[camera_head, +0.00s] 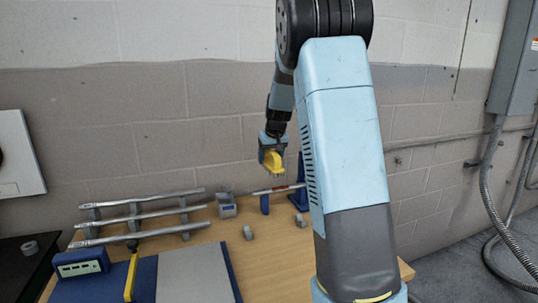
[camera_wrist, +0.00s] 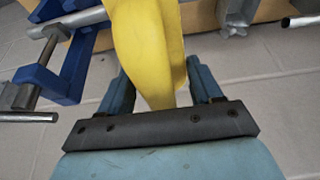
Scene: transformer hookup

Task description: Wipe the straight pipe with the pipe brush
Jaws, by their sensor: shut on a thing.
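My gripper (camera_head: 270,140) is shut on the yellow pipe brush (camera_head: 273,161), holding it above the back of the workbench. The yellow body of the brush (camera_wrist: 150,45) fills the middle of the wrist view between the two blue fingers of my gripper (camera_wrist: 162,85). In the head view its bristle end points down. A straight pipe (camera_head: 280,188) lies level in blue supports below the brush. A grey pipe (camera_wrist: 75,22) in a blue clamp (camera_wrist: 62,75) shows at left in the wrist view. The brush looks apart from the pipe; the bristles are hidden in the wrist view.
Several grey pipes (camera_head: 140,217) lie on a rack at the left of the bench. Small grey fittings (camera_head: 248,232) and a grey-blue block (camera_head: 226,205) stand near the middle. A blue meter (camera_head: 81,263) sits front left. A brick wall (camera_head: 160,120) stands close behind.

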